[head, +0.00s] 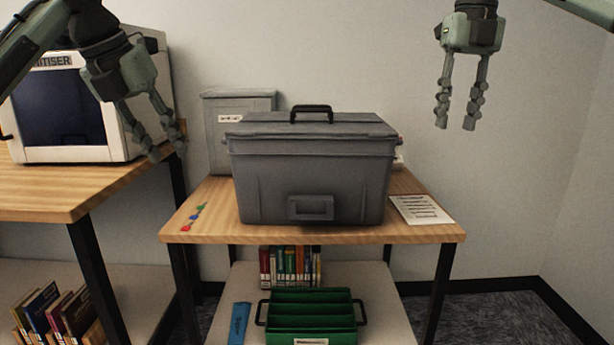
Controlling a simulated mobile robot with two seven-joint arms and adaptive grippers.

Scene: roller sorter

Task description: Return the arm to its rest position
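My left gripper (162,137) hangs at the upper left, tilted down and to the right, in front of the sanitiser and the gap between the tables. Its two fingers are apart with nothing between them. My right gripper (456,118) hangs at the upper right, pointing straight down in front of the bare wall. Its fingers are apart and empty. Neither gripper touches anything that I can see.
A large grey lidded box (308,185) stands on the middle table (420,234), with a grey bin (215,105) behind it. A white sanitiser (90,153) stands on the left table. A green tray (311,295) sits on the lower shelf. The right side is free.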

